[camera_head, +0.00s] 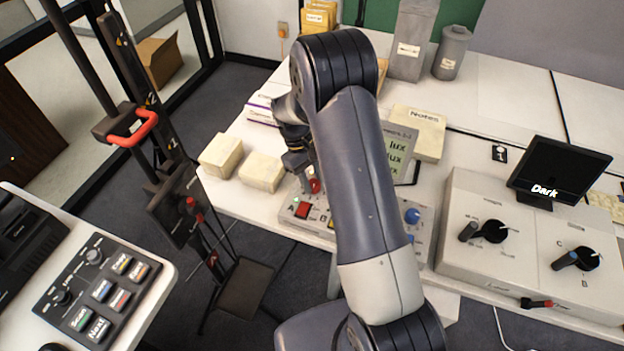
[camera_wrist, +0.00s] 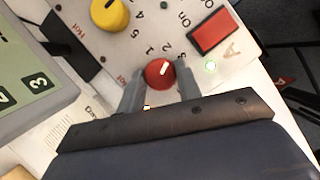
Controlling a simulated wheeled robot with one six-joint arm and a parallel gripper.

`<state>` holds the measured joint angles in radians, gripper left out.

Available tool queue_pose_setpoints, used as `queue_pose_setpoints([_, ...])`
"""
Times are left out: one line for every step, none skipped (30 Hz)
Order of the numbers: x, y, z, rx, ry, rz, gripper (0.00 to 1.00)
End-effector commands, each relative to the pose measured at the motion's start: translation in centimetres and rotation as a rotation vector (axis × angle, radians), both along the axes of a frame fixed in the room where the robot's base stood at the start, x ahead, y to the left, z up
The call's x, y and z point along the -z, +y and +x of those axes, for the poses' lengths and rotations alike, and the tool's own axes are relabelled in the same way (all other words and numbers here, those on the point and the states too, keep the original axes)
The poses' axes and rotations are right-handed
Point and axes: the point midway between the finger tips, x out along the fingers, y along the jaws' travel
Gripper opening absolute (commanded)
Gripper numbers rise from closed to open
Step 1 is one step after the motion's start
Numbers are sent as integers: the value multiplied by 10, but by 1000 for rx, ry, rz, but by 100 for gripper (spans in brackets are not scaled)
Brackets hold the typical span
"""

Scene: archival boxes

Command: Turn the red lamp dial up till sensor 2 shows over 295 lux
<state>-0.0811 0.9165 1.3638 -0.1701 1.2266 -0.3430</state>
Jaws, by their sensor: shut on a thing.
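The red lamp dial (camera_wrist: 160,73) sits on a pale control panel (camera_wrist: 140,40), its white pointer mark showing. My gripper (camera_wrist: 160,88) has one finger on each side of the dial and is shut on it. In the head view the red dial (camera_head: 315,186) shows just below my gripper (camera_head: 302,178), beside my arm. A display with "lux" readings (camera_head: 398,150) stands behind the panel; my arm hides part of it and its numbers cannot be read.
A red square button (camera_wrist: 215,32) with a lit green light and a yellow dial (camera_wrist: 109,14) are close to the red dial. A blue knob (camera_head: 412,215) is on the panel's right. Cream boxes (camera_head: 262,171) stand left; a "Dark" screen (camera_head: 560,172) stands right.

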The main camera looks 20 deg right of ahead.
Motion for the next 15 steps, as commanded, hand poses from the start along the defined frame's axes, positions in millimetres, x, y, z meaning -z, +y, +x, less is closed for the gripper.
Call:
queue_pose_setpoints([0,-1,1,39,-1,1,10])
queue_pose_setpoints([0,-1,1,62,-1,0,10])
queue_pose_setpoints([0,-1,1,93,-2,1,10])
queue_pose_setpoints([0,-1,1,116,-2,1,10])
queue_pose_setpoints([0,-1,1,136,-2,1,10])
queue_pose_setpoints([0,-2,1,164,-1,0,10])
queue_pose_setpoints([0,-1,1,183,-1,0,10])
queue_pose_setpoints([0,-1,1,201,-1,0,10])
queue_pose_setpoints([0,-2,1,224,-1,0,10])
queue_pose_setpoints([0,-2,1,239,-1,0,10])
queue_pose_setpoints([0,-2,1,255,-1,0,10])
queue_pose_setpoints([0,-2,1,273,-1,0,10])
queue_pose_setpoints([0,-2,1,286,-2,0,10])
queue_pose_setpoints([0,-2,1,297,-2,0,10])
queue_pose_setpoints([0,-2,1,309,-2,0,10])
